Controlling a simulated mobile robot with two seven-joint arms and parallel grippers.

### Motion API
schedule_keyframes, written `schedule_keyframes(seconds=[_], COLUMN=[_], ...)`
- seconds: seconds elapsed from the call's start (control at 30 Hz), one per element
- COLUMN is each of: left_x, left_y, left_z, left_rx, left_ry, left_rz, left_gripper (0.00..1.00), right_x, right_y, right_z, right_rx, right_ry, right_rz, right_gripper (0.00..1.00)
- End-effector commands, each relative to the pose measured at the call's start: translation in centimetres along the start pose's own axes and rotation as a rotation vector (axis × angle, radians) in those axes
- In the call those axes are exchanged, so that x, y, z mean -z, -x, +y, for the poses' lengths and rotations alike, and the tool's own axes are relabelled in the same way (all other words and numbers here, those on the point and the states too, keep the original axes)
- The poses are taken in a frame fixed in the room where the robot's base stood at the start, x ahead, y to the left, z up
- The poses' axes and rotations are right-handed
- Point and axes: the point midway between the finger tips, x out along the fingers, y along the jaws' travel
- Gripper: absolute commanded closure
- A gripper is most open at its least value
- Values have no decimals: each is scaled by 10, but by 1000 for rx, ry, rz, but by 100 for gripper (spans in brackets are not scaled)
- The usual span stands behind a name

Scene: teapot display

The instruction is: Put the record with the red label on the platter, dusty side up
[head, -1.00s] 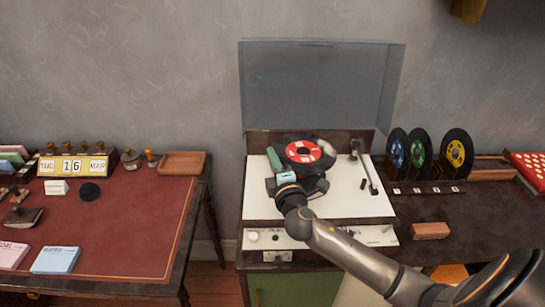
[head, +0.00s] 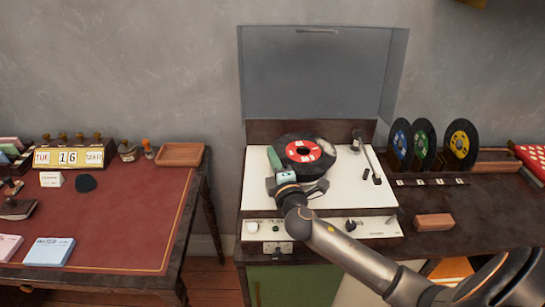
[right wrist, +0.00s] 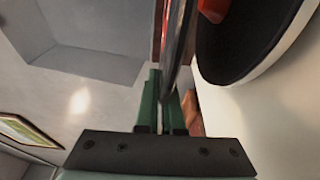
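The record with the red label (head: 319,142) shows over the turntable in the head view, label toward me. It hides most of the platter under it. My right gripper (head: 275,160), with green fingers, is at its left front edge. In the right wrist view, a thin disc edge (right wrist: 176,60) stands between the green fingers, which look shut on it. Beside it lies a broad black round surface with a pale rim (right wrist: 275,55) and a red patch. I cannot tell the gap between record and platter, or which side is dusty. My left gripper is not in view.
The turntable's white deck (head: 258,192) has a tonearm (head: 370,160) at right and a raised clear lid (head: 315,75) behind. Several records stand in a rack (head: 430,182) at right, near a reddish block (head: 433,222). A desk (head: 130,215) stands left, beyond a gap.

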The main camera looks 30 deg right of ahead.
Motion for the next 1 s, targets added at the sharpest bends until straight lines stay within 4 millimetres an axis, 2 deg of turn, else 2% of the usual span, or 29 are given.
schedule_keyframes(seconds=[0.67, 0.7, 1.0], left_x=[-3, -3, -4], left_y=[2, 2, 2], left_z=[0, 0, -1], left_rx=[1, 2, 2], left_ry=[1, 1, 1], left_rz=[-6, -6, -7], left_gripper=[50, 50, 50], right_x=[0, 0, 0], right_y=[0, 0, 0], right_z=[0, 0, 0], right_rx=[-1, -1, -1], right_ry=[1, 1, 1], right_rz=[0, 0, 0], right_gripper=[100, 93, 60])
